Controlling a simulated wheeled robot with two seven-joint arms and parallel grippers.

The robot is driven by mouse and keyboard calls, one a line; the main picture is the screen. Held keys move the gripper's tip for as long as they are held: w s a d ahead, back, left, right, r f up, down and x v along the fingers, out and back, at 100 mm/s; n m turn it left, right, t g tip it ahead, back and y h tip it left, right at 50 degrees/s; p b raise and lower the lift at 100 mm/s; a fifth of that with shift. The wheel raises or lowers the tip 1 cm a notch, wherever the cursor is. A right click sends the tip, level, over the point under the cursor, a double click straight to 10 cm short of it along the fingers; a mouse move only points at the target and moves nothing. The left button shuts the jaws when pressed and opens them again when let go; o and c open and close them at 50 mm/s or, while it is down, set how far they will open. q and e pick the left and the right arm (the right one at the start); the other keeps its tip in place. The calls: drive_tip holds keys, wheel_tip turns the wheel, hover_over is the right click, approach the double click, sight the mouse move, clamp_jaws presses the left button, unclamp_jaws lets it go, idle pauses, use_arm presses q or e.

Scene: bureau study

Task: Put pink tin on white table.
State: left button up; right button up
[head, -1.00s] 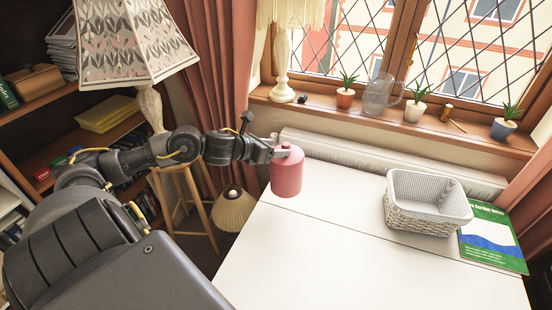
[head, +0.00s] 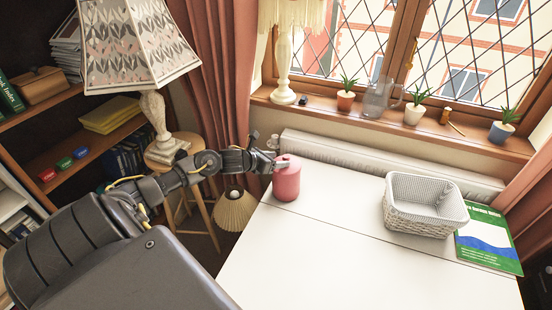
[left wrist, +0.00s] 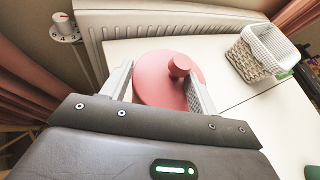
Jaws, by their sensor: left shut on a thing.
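The pink tin (head: 287,181), a round can with a knobbed lid, is at the far left corner of the white table (head: 340,260). My left gripper (head: 277,164) reaches in from the left and is shut on the tin. In the left wrist view, the pink tin (left wrist: 155,80) sits between the two fingers, its lid knob towards the right finger. The tin is upright. Its base is over or on the table top; I cannot tell whether it touches. My right gripper is not in view.
A white basket (head: 425,205) and a green book (head: 488,238) lie at the table's right side. The middle and front of the table are clear. A radiator (head: 390,160) runs behind it. A patterned lamp (head: 140,45) stands on a stool left of the table.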

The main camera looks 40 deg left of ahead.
use_arm(q)
drive_tip(key=shift+f, duration=0.15)
drive_tip(key=o, duration=1.7)
drive_tip(key=shift+s, duration=0.1)
drive_tip(key=shift+b+v, duration=0.55)
drive_tip(key=shift+v, duration=5.4)
